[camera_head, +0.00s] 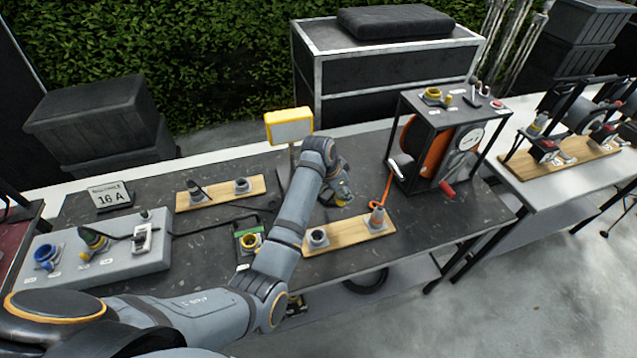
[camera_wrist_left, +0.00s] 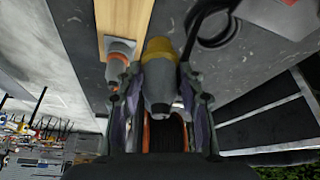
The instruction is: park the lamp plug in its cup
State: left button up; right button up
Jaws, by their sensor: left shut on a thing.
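My left gripper (camera_head: 341,192) is shut on a plug with a yellow collar and dark grey body, held above the dark tabletop. The held plug (camera_wrist_left: 158,75) fills the middle of the left wrist view, between the two fingers. A black cable (camera_wrist_left: 212,28) loops beside it. The front wooden board (camera_head: 347,234) has an empty-looking grey cup (camera_head: 317,237) and another cup bearing an orange-and-grey plug (camera_head: 377,217). The back board (camera_head: 245,194) carries a dark plug (camera_head: 195,188) and a grey cup (camera_head: 241,185). Which cup belongs to the lamp plug cannot be told. My right gripper is out of view.
A yellow work lamp (camera_head: 289,127) stands behind my forearm. A cable-reel frame (camera_head: 450,140) stands right of the gripper, with an orange cable trailing from it. A grey socket box (camera_head: 100,250) and a green-framed yellow socket (camera_head: 250,241) lie left.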

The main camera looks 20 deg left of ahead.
pick_arm(q)
jog(key=s+a+r+p, duration=0.3)
jog(key=s+a+p, duration=0.15)
jog(key=s, duration=0.55)
notch_tip(320, 180, down, 6)
jog(key=shift+w+m, duration=0.2)
jog(key=shift+m, duration=0.1)
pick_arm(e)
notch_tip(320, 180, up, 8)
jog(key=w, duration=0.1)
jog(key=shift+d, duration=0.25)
pick_arm(q)
jog(key=shift+f, duration=0.15)
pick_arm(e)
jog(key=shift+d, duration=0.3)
pick_arm(q)
jog(key=shift+f, duration=0.3)
jog(key=shift+s+f, duration=0.1)
jog(key=shift+f, duration=0.1)
jog(key=shift+f, duration=0.1)
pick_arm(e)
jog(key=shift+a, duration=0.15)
pick_arm(q)
jog(key=shift+f+b, duration=0.55)
jog(key=shift+f, duration=1.1)
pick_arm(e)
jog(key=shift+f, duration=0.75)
pick_arm(q)
jog(key=o, duration=1.3)
